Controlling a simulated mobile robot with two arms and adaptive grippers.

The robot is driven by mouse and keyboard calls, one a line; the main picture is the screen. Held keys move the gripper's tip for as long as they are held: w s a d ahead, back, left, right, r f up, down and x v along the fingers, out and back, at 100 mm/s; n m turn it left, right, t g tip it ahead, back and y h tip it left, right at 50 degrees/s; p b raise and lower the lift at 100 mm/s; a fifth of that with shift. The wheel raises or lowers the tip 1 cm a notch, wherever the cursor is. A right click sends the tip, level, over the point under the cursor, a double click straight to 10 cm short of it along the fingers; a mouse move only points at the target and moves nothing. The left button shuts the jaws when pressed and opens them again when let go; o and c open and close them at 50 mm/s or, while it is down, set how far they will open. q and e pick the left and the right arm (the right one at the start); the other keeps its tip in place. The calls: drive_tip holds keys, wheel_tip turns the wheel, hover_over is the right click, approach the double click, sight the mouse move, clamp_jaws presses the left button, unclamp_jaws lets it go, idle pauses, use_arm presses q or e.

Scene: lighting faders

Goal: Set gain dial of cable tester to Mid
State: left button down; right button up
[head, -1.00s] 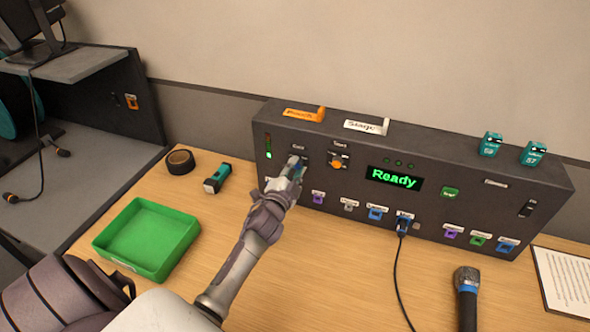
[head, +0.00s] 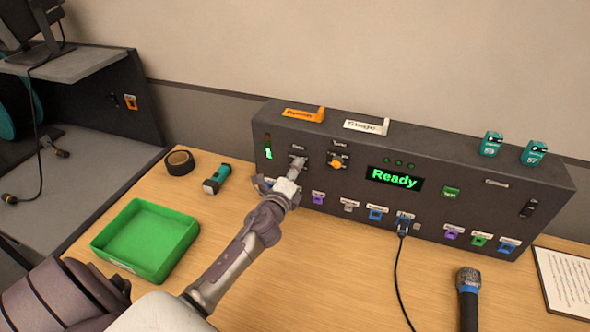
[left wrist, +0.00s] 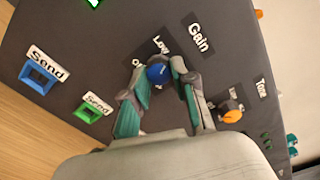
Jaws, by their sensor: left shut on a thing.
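The cable tester (head: 440,177) is a long dark box on the wooden table, its screen (head: 394,179) reading "Ready". The blue gain dial (left wrist: 159,75) shows in the left wrist view beside the "Gain" label (left wrist: 199,37) and a "Low" mark; other marks are partly hidden by my fingers. My left gripper (head: 297,166) is at the dial on the panel's left side, its fingers (left wrist: 160,79) shut on the dial from both sides. The dial's pointer direction cannot be read clearly. In the head view the gripper hides the dial. My right gripper is not in view.
An orange tone dial (head: 336,164) is just right of the gain dial. Several coloured sockets line the panel's lower edge; a cable plug (head: 404,226) sits in one. A green tray (head: 147,240), black tape roll (head: 179,162), teal torch (head: 217,178) and microphone (head: 467,293) lie on the table.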

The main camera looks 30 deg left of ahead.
use_arm(q)
drive_tip(key=shift+a+f+m+p, duration=0.1)
drive_tip(key=shift+m+p, duration=1.55)
drive_tip(key=shift+m, duration=5.15)
drive_tip(key=c, duration=0.9)
unclamp_jaws()
drive_tip(key=shift+s, duration=0.1)
drive_tip(key=v, duration=1.2)
drive_tip(key=shift+f, duration=0.1)
